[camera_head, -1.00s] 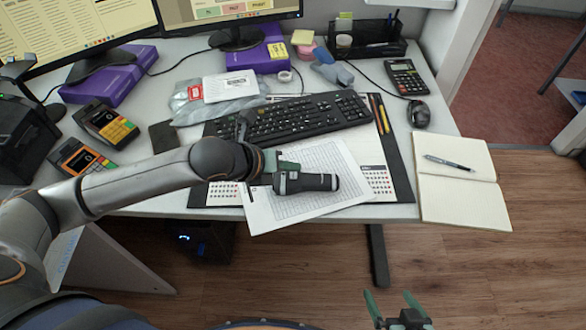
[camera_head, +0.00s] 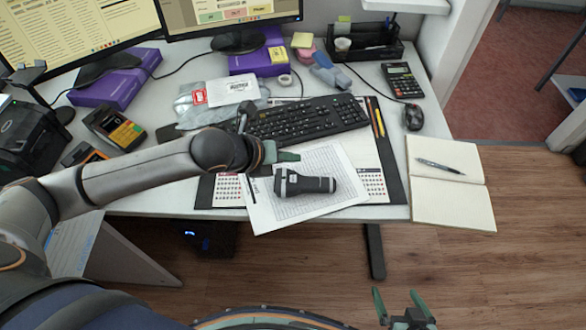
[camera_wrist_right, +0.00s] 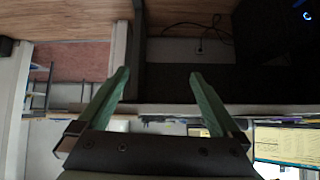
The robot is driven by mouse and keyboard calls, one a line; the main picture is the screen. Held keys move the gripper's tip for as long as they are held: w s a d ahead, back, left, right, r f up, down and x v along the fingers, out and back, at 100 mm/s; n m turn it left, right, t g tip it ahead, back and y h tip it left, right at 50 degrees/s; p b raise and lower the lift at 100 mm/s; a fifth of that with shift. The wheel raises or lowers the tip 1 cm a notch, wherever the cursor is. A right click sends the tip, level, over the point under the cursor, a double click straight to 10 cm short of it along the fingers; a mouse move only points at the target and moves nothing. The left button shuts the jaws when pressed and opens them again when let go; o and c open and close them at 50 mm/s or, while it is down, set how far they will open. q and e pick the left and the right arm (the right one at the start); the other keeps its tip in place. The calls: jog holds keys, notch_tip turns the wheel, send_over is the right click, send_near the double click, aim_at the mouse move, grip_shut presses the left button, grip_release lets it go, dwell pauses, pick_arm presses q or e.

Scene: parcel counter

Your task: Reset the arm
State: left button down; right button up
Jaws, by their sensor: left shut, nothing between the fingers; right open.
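My left gripper (camera_head: 289,157) is shut and empty over the desk, just beyond a black and grey flashlight (camera_head: 312,185). The flashlight lies on its side on a printed sheet (camera_head: 331,161) near the desk's front edge. I cannot tell the height of the left gripper above the sheet. My right gripper (camera_head: 398,296) is open and empty, low in front of the desk. Its spread green fingers also show in the right wrist view (camera_wrist_right: 157,82), with nothing between them.
A keyboard (camera_head: 310,118) lies behind the left gripper. An open notebook (camera_head: 455,200) with a pen lies at the desk's right end. Card terminals (camera_head: 115,127) stand on the left. The floor (camera_head: 530,250) at right looks clear.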

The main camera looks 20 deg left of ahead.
jog(key=shift+s+d+r, duration=0.1)
jog(key=shift+s+d, duration=0.3)
jog(key=shift+s, duration=0.15)
jog(key=shift+w, duration=0.1)
